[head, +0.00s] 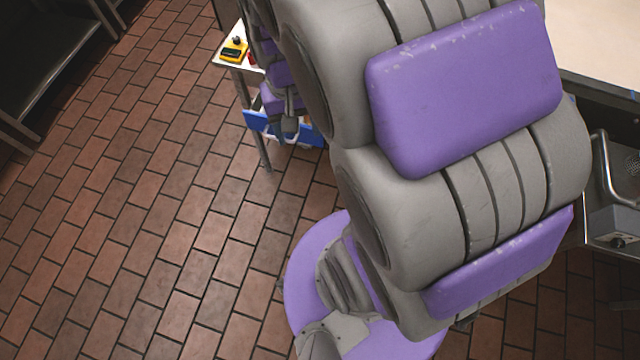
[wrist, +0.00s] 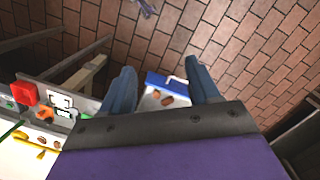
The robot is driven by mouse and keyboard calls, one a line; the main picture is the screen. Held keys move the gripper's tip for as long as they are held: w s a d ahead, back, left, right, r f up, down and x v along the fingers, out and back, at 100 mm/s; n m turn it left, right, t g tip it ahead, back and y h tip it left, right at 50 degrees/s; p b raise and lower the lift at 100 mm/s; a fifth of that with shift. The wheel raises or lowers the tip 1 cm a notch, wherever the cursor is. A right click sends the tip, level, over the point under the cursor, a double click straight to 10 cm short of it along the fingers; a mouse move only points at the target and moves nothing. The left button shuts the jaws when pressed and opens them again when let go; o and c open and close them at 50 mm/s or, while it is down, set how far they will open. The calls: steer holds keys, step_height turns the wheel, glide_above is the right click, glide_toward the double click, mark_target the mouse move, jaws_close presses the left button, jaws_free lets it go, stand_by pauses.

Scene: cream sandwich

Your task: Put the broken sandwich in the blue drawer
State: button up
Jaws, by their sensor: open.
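The blue drawer (wrist: 152,77) is pulled out, with a blue front and a pale inside. Small brown pieces (wrist: 167,101) that look like the broken sandwich lie inside it. In the head view the blue drawer (head: 312,139) shows below the small table, partly behind my arm. My gripper (wrist: 160,68) is open, its two fingers apart on either side of the drawer in the wrist view, with nothing between them that I can see held. In the head view my gripper (head: 285,131) hangs in front of the drawer; its fingertips are hard to make out.
The small table (head: 228,55) carries a yellow and black item (head: 234,49). In the wrist view a red block (wrist: 25,92) and several small items lie on the worktop at left. Dark shelving (head: 45,60) stands at far left. The brick floor between is clear.

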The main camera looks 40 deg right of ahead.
steer(key=s+a+r+n, duration=0.2)
steer(key=s+a+n, duration=0.2)
steer(key=s, duration=0.9)
steer(key=shift+s+a+g, duration=0.15)
steer(key=shift+s+g, duration=0.15)
steer(key=shift+c, duration=0.3)
